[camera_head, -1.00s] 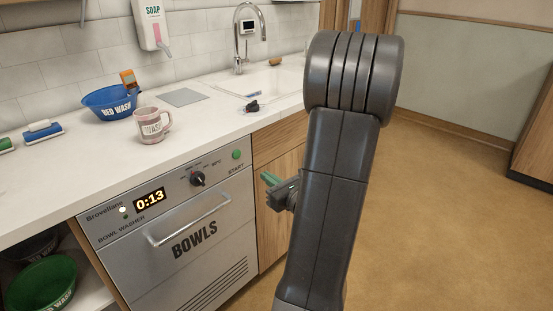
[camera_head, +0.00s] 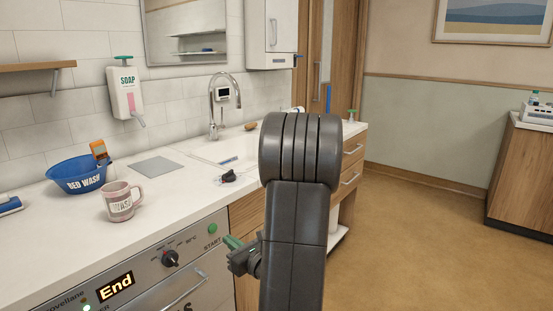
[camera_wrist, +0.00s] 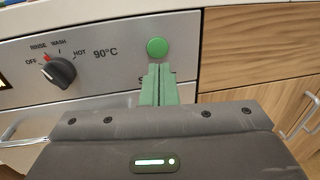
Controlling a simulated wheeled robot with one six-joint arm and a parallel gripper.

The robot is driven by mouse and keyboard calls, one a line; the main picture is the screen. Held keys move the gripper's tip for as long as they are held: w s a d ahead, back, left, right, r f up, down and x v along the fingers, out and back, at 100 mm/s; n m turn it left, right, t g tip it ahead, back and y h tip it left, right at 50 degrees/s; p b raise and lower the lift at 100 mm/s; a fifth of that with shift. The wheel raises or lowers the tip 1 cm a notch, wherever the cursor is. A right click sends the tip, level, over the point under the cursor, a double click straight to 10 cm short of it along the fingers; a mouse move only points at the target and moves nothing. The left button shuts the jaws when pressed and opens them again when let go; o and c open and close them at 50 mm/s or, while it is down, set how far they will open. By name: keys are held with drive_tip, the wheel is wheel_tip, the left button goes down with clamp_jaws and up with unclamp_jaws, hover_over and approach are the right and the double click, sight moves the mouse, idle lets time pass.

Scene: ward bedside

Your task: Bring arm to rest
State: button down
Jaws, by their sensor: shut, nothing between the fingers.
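My arm rises in the middle of the head view, its elbow high and its lower links folded down. My gripper (camera_head: 232,243) shows partly behind the arm, at the front of the bowl washer (camera_head: 142,277), near its green start button (camera_head: 212,228). In the wrist view the green fingers of my gripper (camera_wrist: 159,84) are shut together and empty. They point at the washer panel just below the green button (camera_wrist: 157,47), partly covering the START label. Whether they touch the panel cannot be told. The washer display (camera_head: 115,287) reads "End".
On the counter stand a blue bed wash bowl (camera_head: 78,177), a pink mug (camera_head: 120,203), a grey mat (camera_head: 156,166) and a small black item (camera_head: 229,176). A sink (camera_head: 205,148) lies behind. The floor (camera_head: 420,235) to the right is clear, up to a wooden cabinet (camera_head: 519,180).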

drive_tip(key=v, duration=0.5)
drive_tip(key=shift+s+a+r, duration=0.1)
drive_tip(key=shift+s+a, duration=0.05)
drive_tip(key=shift+s, duration=0.05)
drive_tip(key=shift+w+a, duration=0.1)
